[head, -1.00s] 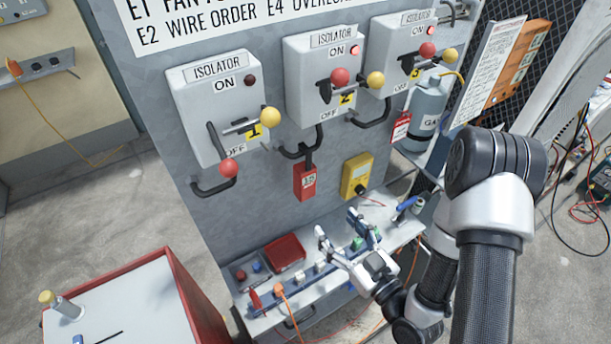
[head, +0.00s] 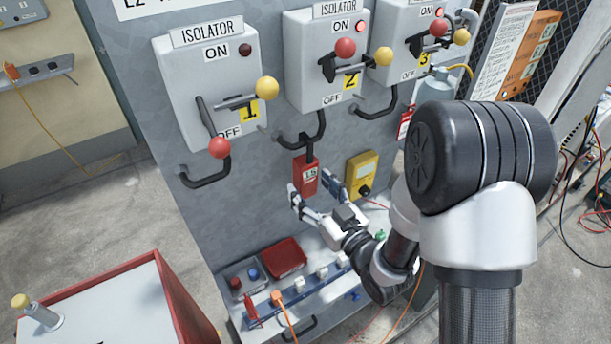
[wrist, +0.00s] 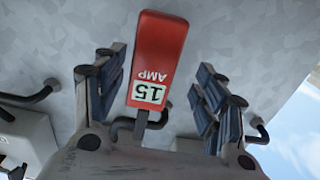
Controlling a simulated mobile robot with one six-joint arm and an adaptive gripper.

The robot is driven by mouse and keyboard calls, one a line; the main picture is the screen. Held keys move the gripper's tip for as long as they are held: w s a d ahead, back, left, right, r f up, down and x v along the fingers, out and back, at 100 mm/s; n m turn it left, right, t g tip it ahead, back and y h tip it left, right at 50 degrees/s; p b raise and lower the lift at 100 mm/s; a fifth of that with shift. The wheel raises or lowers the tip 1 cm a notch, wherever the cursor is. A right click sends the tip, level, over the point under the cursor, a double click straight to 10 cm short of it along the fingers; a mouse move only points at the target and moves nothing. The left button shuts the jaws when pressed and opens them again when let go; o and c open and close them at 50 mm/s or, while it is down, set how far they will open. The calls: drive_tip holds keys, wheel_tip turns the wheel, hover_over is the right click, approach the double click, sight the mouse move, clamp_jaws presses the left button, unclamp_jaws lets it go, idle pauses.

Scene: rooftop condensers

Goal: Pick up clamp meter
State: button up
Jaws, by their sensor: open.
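A red block marked 15 AMP (head: 306,176) hangs by a dark stem below isolator 2, against the grey panel. It also shows upside down in the wrist view (wrist: 157,60). A yellow meter (head: 362,172) with a pale face and dark dial stands to its right on the shelf. I cannot tell for certain which of these is the clamp meter. My gripper (head: 313,188) is open at the red block's lower end. In the wrist view its fingers (wrist: 156,90) stand on either side of the block, with gaps showing.
Isolator boxes with ball-ended handles hang above, such as isolator 1 (head: 212,95); black loops (head: 205,178) stick out below them. A shelf (head: 265,318) below holds a red tray (head: 285,257) and small parts. A red-edged cart (head: 160,285) stands front left.

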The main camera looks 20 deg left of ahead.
sight(310, 180)
drive_tip(key=x, duration=0.5)
drive_tip(key=shift+w+d+r, duration=0.15)
drive_tip(key=shift+w, duration=0.15)
drive_tip(key=c, duration=1.4)
drive_tip(key=shift+r, duration=0.1)
